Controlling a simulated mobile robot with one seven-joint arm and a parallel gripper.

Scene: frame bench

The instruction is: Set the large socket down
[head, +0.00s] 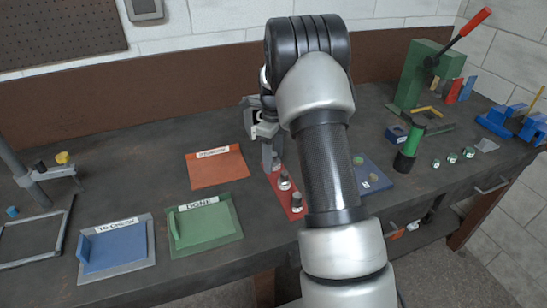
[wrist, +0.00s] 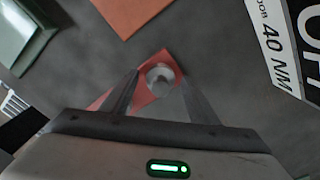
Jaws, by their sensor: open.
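A red socket rail (head: 289,200) lies on the bench with metal sockets standing along it, one in the middle (head: 284,183) and one at the near end (head: 297,202). My gripper (head: 267,153) is over the rail's far end, its fingers pointing down. In the wrist view a round metal socket (wrist: 160,75) stands upright on the red rail (wrist: 146,97) between my open fingers, with a gap showing on each side. It appears to be the large socket, but size is hard to compare. My arm hides part of the area right of the rail.
An orange tray (head: 217,170), a green tray (head: 205,225) and a blue tray (head: 115,250) lie to the left. A blue plate (head: 372,176) with small parts is right of my arm. A green press (head: 425,75) stands at the back right.

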